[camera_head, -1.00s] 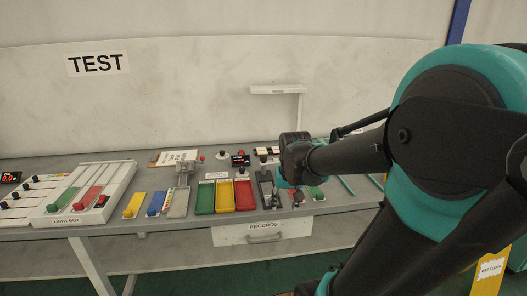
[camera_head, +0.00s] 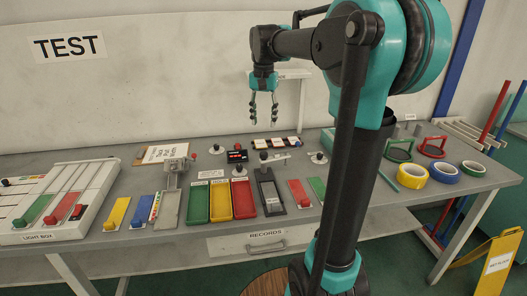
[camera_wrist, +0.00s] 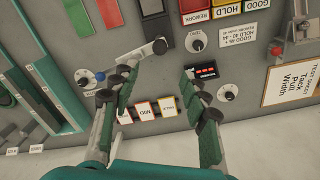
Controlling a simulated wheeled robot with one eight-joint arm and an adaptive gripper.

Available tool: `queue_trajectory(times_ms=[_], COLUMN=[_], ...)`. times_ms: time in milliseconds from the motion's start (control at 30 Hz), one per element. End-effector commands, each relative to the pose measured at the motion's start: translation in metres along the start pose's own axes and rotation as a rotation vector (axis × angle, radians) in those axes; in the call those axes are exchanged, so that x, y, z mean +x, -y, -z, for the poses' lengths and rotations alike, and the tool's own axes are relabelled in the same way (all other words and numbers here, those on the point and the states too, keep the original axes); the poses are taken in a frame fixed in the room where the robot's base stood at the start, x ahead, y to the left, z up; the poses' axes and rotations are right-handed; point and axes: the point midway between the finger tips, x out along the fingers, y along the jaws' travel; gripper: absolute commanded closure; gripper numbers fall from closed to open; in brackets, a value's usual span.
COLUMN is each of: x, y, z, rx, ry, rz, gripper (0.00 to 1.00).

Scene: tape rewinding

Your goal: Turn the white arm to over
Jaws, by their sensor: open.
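The white arm (camera_head: 276,158) is a short bar with a black knob at its left end, lying on the bench in front of a row of small cards. In the wrist view the white arm (camera_wrist: 143,57) runs slanting, its black knob (camera_wrist: 160,47) at the upper right end; the left finger covers part of its lower end. The cards include one reading MID (camera_wrist: 144,109); the other words are too small to read surely. My gripper (camera_head: 264,121) hangs above the bench, fingers down, open and empty. In the wrist view my gripper (camera_wrist: 158,74) has its fingers apart, nothing between them touching.
A dial box with a red display (camera_head: 237,156) and small round knobs (camera_head: 319,157) stand near the cards. Green, yellow and red trays (camera_head: 243,200) and a black stand (camera_head: 270,194) are in front. Tape rolls (camera_head: 412,176) lie to the right.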

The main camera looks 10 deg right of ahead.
Motion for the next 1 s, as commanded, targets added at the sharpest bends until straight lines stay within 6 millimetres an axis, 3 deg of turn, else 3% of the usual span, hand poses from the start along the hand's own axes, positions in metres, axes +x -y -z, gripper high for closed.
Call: queue_trajectory(times_ms=[400, 600, 1000], x=[0.084, 0.115, 0.131], y=[0.0, 0.0, 0.0], z=[0.0, 0.0, 0.0], rx=[-0.001, -0.001, -0.001], ry=[0.0, -0.001, -0.001], rz=[0.0, 0.0, 0.0], gripper=[0.55, 0.55, 0.55])
